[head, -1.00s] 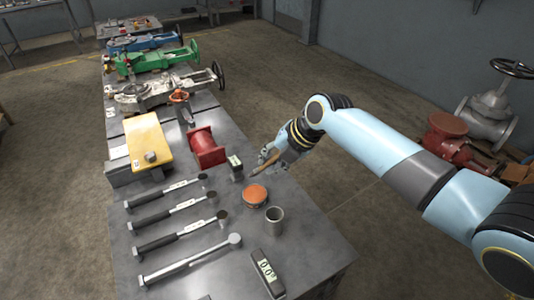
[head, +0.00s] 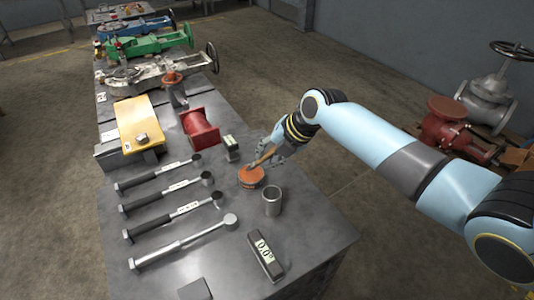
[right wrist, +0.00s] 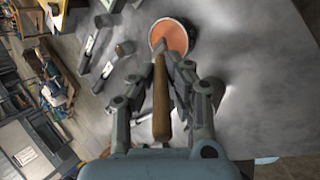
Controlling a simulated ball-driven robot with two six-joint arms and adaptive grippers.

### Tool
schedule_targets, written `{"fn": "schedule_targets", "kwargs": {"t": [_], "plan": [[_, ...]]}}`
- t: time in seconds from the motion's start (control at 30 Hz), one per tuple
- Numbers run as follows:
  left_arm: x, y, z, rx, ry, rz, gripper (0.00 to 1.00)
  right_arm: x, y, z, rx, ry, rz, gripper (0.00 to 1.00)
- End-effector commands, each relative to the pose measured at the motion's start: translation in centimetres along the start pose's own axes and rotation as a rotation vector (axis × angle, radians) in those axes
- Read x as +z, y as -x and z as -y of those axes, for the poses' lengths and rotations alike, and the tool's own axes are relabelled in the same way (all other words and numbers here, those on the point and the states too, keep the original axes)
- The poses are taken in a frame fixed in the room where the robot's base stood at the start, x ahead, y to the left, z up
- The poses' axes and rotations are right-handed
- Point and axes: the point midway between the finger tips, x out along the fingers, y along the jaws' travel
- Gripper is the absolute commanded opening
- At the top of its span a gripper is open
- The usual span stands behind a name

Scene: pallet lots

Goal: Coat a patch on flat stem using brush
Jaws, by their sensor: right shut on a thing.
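My right gripper (head: 277,147) is shut on the wooden handle of a brush (head: 262,158), which slants down to the left. The brush's lower end is over the round tin (head: 252,183) with an orange surface. In the right wrist view the handle (right wrist: 161,105) lies between the fingers (right wrist: 178,75), and its far end overlaps the tin's orange surface (right wrist: 174,36). I cannot tell whether the bristles touch it. I cannot make out for sure which part is the flat stem; valves lie at the bench's far end. My left gripper is not in view.
Behind are a red spool (head: 201,129), a small display box (head: 230,147), a yellow block (head: 136,117) and a white valve (head: 150,76). The bench's front right corner is clear.

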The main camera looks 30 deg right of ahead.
Motion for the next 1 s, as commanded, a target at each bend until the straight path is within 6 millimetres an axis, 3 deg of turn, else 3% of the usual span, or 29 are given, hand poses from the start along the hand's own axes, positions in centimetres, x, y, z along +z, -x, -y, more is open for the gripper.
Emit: {"fn": "schedule_targets", "kwargs": {"t": [1.0], "plan": [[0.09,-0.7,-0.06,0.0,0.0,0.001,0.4,-0.11,-0.64,0.41,0.0,0.0,0.0,0.0]]}}
